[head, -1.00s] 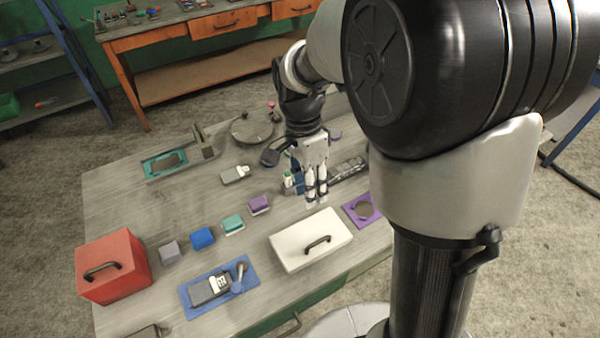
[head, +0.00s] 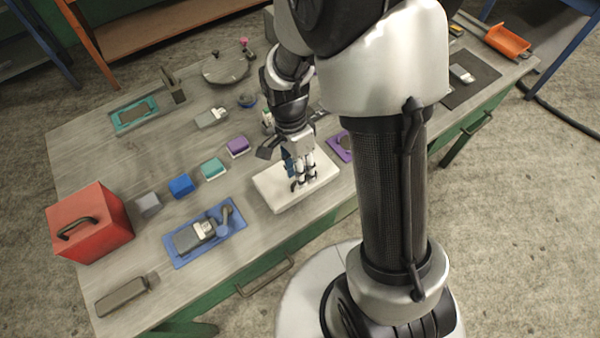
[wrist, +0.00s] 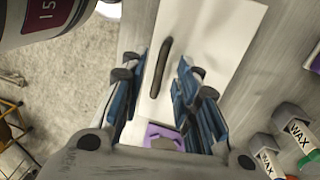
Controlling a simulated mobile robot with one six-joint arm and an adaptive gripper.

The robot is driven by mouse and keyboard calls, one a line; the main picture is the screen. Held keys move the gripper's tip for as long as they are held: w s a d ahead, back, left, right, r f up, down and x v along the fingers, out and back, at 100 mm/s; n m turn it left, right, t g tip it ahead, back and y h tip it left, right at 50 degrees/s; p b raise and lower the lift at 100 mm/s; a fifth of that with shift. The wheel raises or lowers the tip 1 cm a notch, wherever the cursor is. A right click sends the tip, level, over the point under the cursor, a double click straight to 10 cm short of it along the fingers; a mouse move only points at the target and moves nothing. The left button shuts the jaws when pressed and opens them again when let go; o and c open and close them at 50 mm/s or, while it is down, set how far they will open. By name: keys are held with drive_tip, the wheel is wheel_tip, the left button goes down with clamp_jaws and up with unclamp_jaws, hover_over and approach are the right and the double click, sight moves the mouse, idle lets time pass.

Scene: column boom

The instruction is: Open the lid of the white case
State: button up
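The white case (head: 275,192) lies closed on the workbench near its front edge, with a dark bar handle on its lid. In the wrist view the white lid (wrist: 215,35) and the dark handle (wrist: 161,66) show ahead of my gripper. My gripper (head: 302,186) is over the case, pointing down at the handle and hiding part of it. In the wrist view my gripper (wrist: 153,80) is open, with one finger on each side of the handle line and a gap between. I cannot tell how high the fingertips are above the lid.
A red box (head: 90,222) with a handle stands at the left. A blue mat (head: 231,222) with tools lies left of the case, and a purple mat (head: 338,147) lies right of it. Small coloured blocks sit behind. Boxes marked WAX (wrist: 296,128) show near my gripper in the wrist view.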

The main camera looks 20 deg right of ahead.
drive_tip(key=shift+f, duration=0.25)
drive_tip(key=shift+c, duration=0.5)
clamp_jaws()
